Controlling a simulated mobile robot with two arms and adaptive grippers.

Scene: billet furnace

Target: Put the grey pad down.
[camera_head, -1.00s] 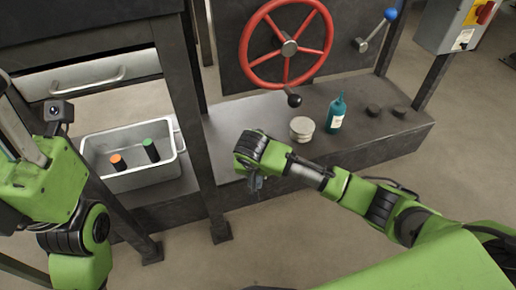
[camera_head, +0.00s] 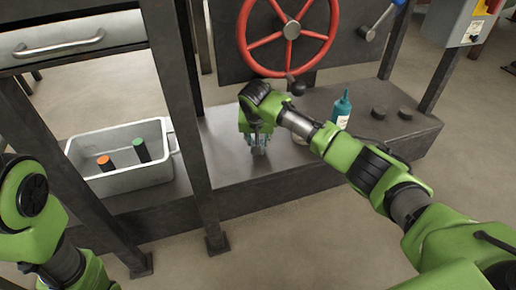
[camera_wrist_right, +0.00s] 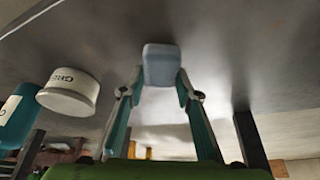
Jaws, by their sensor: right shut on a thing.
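The grey pad (camera_wrist_right: 161,64) is a small rounded block between the fingertips of my right gripper in the right wrist view. My right gripper (camera_head: 258,149) is shut on it, over the dark bench top (camera_head: 222,140) left of the bottle in the head view. The pad is close to the bench surface; I cannot tell whether it touches. In the head view the pad cannot be made out. My left arm shows at the left edge, but its gripper is out of view.
A white tin (camera_wrist_right: 70,92) and a teal bottle (camera_head: 341,108) stand beside my right gripper. A grey bin (camera_head: 117,183) with an orange-topped and a green-topped cylinder is at the left. A frame post (camera_head: 198,150) rises between. A red handwheel (camera_head: 248,42) hangs above.

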